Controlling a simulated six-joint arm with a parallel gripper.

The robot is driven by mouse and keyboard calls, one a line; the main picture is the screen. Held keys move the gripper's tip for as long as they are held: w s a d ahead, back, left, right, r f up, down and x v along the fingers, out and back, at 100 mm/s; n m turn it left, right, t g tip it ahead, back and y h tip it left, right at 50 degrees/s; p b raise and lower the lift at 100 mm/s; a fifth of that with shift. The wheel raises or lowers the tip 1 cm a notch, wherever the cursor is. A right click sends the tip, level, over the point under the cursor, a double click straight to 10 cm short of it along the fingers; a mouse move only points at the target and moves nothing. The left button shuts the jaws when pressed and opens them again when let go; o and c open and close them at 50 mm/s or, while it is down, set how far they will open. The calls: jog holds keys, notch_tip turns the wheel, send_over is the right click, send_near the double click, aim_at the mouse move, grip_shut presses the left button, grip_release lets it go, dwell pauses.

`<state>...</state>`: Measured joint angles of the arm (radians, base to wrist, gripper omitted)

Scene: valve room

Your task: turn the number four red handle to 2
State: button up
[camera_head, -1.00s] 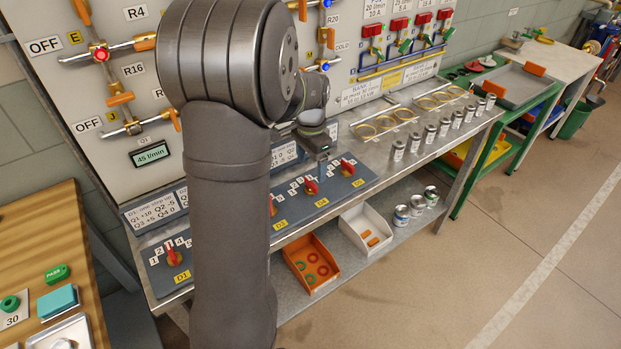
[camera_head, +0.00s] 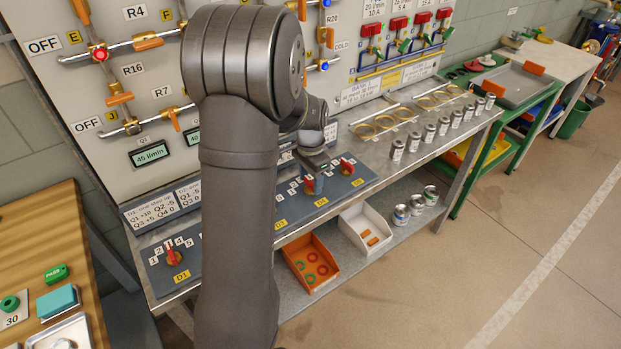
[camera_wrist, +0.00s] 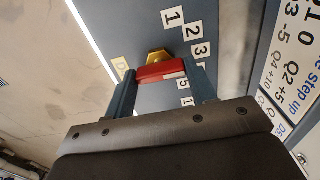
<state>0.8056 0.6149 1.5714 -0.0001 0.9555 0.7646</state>
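The number four dial's red handle (camera_wrist: 160,71) lies between my gripper's two fingers in the wrist view, with a yellow hub behind it. My gripper (camera_wrist: 161,82) stands apart around the handle, and the handle nearly fills the gap. Whether the fingers touch it is unclear. In the head view my gripper (camera_head: 313,184) is down at this dial and hides most of its handle. Number cards 1, 2 (camera_wrist: 193,30) and 3 show beside the handle in the wrist view. The yellow D4 label (camera_head: 321,202) is in front of the dial. The number the handle points to cannot be read.
Another red handle (camera_head: 346,168) stands close to the right on the same panel. The D1 handle (camera_head: 173,258) is at the far left. Dials between are hidden by my arm. Several cans (camera_head: 414,142) stand right of the panel. An orange bin (camera_head: 312,268) is below.

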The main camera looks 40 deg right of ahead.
aim_at(310, 181)
jog(key=shift+n, duration=2.9)
jog(key=o, duration=1)
notch_tip(310, 181, up, 18)
jog(key=shift+f, duration=0.25)
jog(key=shift+f, duration=0.1)
